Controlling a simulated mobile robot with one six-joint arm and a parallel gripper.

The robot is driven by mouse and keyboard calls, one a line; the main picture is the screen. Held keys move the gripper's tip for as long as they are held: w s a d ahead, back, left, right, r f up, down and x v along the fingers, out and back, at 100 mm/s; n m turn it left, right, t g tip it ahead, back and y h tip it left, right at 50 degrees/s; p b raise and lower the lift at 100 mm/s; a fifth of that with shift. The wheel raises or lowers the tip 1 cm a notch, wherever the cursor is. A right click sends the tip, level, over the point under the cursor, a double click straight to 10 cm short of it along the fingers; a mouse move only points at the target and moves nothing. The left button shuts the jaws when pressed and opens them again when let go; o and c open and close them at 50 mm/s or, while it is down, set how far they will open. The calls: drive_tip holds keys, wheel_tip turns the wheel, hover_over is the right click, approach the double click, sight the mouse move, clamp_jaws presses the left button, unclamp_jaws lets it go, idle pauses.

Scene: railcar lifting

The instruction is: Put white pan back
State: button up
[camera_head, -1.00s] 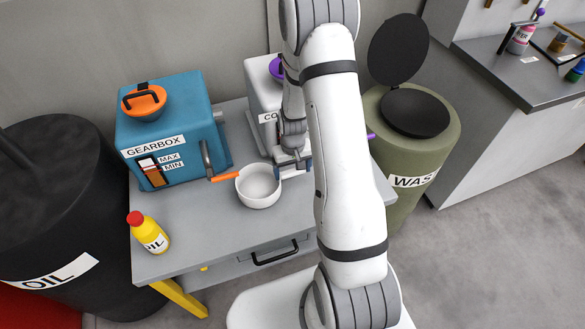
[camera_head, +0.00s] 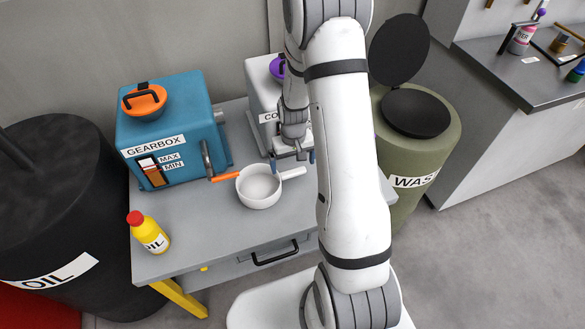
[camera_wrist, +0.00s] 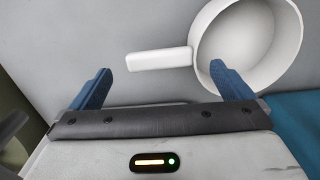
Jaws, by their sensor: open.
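The white pan (camera_head: 259,190) stands upright on the grey table, in front of the gearbox, and looks empty. Its white handle (camera_head: 293,173) points right. My gripper (camera_head: 293,164) is open and empty, just behind and above the handle in the head view. In the wrist view, the pan (camera_wrist: 245,42) is at the upper right and its handle (camera_wrist: 158,60) lies across the space between the open fingers (camera_wrist: 161,70). The right fingertip overlaps the pan's bowl in that view. I cannot tell how high the fingers are above the handle.
The blue gearbox (camera_head: 165,135), with an orange-handled lever (camera_head: 226,179) close to the pan, stands at the table's back left. A white container (camera_head: 262,95) is behind my gripper. A yellow oil bottle (camera_head: 155,238) stands front left. The green waste bin (camera_head: 425,150) is right, lid open.

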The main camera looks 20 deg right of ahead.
drive_tip(key=s+a+r+t, duration=0.1)
drive_tip(key=s+r, duration=0.2)
drive_tip(key=r, duration=0.7)
drive_tip(key=s+a+r, duration=0.2)
drive_tip(key=s+r, duration=0.2)
drive_tip(key=r, duration=0.6)
drive_tip(key=s+a+r+t, duration=0.1)
drive_tip(key=s+a+r, duration=0.1)
drive_tip(key=s+r, duration=0.5)
drive_tip(key=s, duration=0.5)
drive_tip(key=shift+s+a+t, duration=0.3)
drive_tip(key=shift+s+t, duration=0.1)
drive_tip(key=shift+r, duration=0.15)
